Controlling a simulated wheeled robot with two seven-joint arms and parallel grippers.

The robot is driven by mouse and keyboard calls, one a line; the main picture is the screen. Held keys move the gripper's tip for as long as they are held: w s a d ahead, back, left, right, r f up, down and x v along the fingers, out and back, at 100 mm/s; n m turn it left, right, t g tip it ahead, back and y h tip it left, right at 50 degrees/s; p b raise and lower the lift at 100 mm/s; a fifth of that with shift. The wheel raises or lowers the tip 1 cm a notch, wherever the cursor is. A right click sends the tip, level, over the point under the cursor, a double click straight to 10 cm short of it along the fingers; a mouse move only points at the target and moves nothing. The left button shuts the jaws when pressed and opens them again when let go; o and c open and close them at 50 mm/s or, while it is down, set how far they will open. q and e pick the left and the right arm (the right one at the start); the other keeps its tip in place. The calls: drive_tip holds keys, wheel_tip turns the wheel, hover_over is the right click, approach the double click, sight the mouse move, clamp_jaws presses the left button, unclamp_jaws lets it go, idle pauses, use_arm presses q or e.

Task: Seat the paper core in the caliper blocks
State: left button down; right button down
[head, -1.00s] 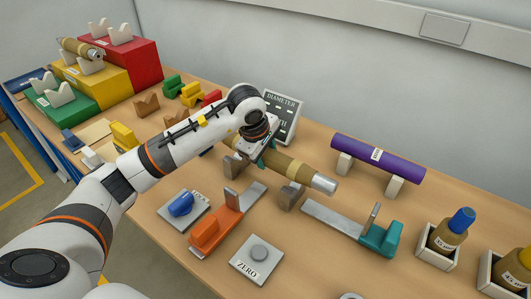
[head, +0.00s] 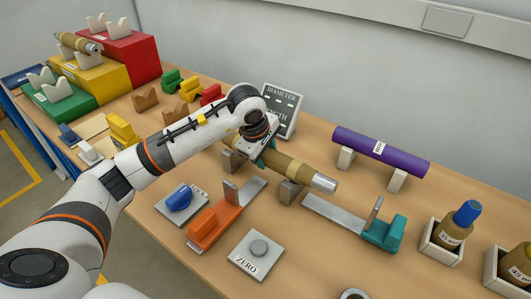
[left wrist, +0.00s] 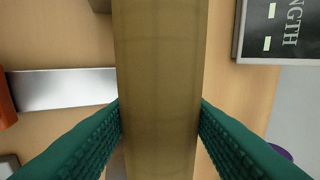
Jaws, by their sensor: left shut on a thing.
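The paper core (head: 294,168) is a brown tube with a tan band and a silver end. My left gripper (head: 264,154), with green fingers, is shut around its middle part. The left wrist view also shows the core (left wrist: 158,60) running between the two fingers (left wrist: 160,118). The core lies along the line of the two grey caliper blocks, a near one (head: 290,193) and a far one (head: 230,161). It is at or just over their tops; I cannot tell whether it touches. My right gripper is not in view.
An orange slide gauge (head: 206,229) and a teal one (head: 383,232) flank the blocks. A ZERO pad (head: 250,262) is in front, and a diameter and length display (head: 284,104) stands behind. A purple roll (head: 380,150) rests on supports at the right.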

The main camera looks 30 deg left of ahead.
use_arm(q)
drive_tip(key=shift+f, duration=0.2)
drive_tip(key=c, duration=0.7)
unclamp_jaws()
drive_tip(key=shift+o, duration=0.2)
drive_tip(key=shift+f+b, duration=0.15)
drive_tip(key=shift+b, duration=0.15)
drive_tip(key=b+v, duration=0.1)
drive_tip(key=v, duration=1.1)
drive_tip(key=shift+b, duration=0.4)
